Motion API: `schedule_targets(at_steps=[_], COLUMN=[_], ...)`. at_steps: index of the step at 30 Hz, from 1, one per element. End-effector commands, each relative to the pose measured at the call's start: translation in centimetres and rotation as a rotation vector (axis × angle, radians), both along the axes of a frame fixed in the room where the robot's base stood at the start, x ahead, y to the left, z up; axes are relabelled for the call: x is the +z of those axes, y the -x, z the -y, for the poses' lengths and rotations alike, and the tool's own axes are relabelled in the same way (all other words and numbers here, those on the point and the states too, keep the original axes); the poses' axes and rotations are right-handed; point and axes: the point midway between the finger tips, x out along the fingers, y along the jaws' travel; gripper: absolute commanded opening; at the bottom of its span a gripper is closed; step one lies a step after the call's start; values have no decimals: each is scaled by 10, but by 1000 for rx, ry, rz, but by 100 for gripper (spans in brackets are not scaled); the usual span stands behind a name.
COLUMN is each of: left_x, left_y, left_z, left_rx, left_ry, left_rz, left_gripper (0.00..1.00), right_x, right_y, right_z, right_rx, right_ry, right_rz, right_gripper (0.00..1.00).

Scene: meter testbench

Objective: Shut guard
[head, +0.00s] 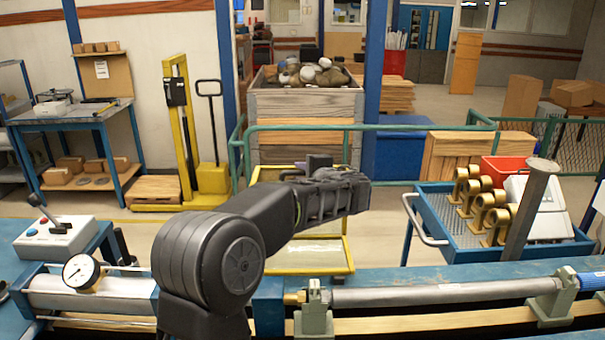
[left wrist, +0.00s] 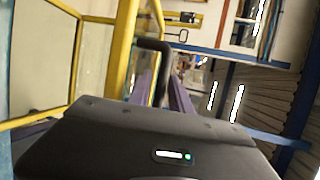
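The guard (head: 345,253) is a yellow frame with clear panels behind the blue bench in the head view. It is partly hidden by my left arm. In the left wrist view its yellow frame and clear panel (left wrist: 48,60) fill the left side. My left gripper (head: 318,162) is at the guard's upper part, its fingers partly hidden in the head view. In the left wrist view a black bent handle (left wrist: 152,44) passes between my two purple-grey fingers (left wrist: 163,92), which lie close on both sides of it. My right gripper is not in view.
A pipe (head: 430,295) lies in clamps along the bench. Green rails (head: 400,127) run behind the guard. A blue cart (head: 470,252) with brass parts stands right.

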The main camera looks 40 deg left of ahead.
Motion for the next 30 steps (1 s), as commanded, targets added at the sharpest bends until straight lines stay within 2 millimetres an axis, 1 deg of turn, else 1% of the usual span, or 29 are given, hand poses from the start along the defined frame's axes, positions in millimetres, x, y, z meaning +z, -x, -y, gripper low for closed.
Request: schedule_targets(at_steps=[1, 6, 8, 9, 30], left_x=[0, 0, 0, 0, 0], left_y=[0, 0, 0, 0, 0], left_z=[0, 0, 0, 0, 0], left_rx=[0, 0, 0, 0, 0], left_ry=[0, 0, 0, 0, 1], left_rz=[0, 0, 0, 0, -1], left_gripper=[20, 6, 1, 0, 0], right_x=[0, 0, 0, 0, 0], right_y=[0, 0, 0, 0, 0], right_z=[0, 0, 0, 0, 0], right_rx=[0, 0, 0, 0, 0], right_ry=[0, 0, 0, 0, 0], right_rz=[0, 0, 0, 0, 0], right_gripper=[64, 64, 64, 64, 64])
